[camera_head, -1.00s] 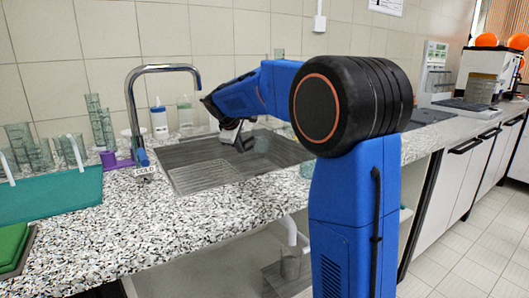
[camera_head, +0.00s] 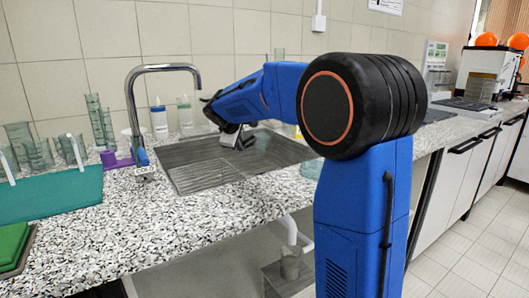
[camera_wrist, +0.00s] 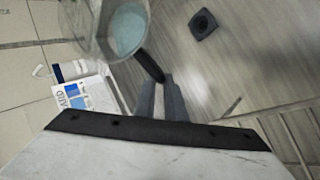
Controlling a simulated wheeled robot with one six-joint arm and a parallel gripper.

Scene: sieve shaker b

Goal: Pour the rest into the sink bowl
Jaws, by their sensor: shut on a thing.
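My gripper (camera_wrist: 160,90) is over the sink bowl (camera_head: 195,175), shut on a clear glass vessel (camera_wrist: 78,28) with pale teal contents. In the wrist view the vessel is at the top, left of the fingers, partly cut off by the frame. Its exact tilt is hard to tell, and no stream of liquid shows. The dark square drain (camera_wrist: 203,24) lies on the bowl floor to the right of the vessel. In the head view my gripper (camera_head: 235,138) hangs above the back half of the bowl, and my arm hides part of that area.
A chrome tap (camera_head: 135,105) arches at the bowl's left. Bottles (camera_head: 159,122) stand behind it. A teal-tinted glass item (camera_head: 311,169) is at the bowl's front right, partly hidden by my arm.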

